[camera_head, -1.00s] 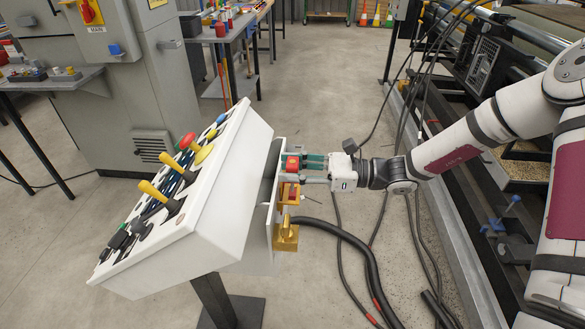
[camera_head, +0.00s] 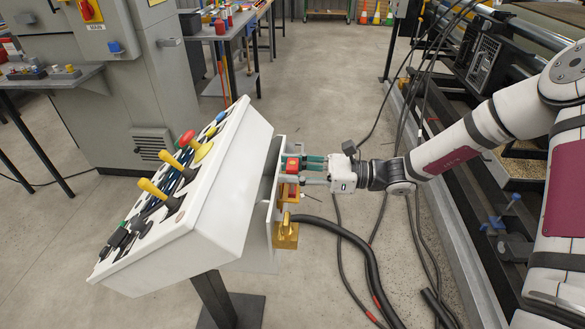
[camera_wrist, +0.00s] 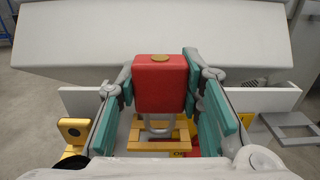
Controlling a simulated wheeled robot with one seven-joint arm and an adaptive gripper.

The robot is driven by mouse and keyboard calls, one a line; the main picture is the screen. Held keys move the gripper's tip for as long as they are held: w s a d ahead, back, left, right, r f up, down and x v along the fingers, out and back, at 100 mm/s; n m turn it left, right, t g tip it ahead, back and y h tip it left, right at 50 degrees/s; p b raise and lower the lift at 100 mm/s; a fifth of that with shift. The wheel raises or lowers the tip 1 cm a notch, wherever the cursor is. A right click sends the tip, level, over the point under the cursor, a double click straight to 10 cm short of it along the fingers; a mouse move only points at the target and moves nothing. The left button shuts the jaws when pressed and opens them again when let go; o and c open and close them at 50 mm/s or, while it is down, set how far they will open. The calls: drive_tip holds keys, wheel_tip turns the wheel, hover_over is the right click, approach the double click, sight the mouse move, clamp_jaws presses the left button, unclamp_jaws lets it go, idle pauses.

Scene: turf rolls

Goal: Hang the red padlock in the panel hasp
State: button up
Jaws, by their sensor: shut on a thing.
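The red padlock (camera_head: 292,165) is between the fingers of my gripper (camera_head: 297,168), at the right side of the white control panel (camera_head: 215,205). In the wrist view my gripper (camera_wrist: 160,88) is shut on the red padlock (camera_wrist: 160,84), with teal pads at both its sides. The grey shackle (camera_wrist: 158,127) shows below the body, in front of a yellow bracket (camera_wrist: 183,135) that looks like the hasp. In the head view this bracket (camera_head: 288,193) is just below the padlock. I cannot tell whether the shackle touches or passes through it.
A brass-yellow fitting (camera_head: 286,236) with a thick black cable (camera_head: 345,234) is below the bracket. Levers and buttons cover the panel's sloped face. A dark machine frame (camera_head: 470,230) stands at the right. The floor between is open apart from cables.

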drive_tip(key=shift+f+b, duration=0.75)
drive_tip(key=shift+f, duration=1.25)
drive_tip(key=o, duration=1.3)
drive_tip(key=d, duration=1.2)
drive_tip(key=shift+s, duration=0.25)
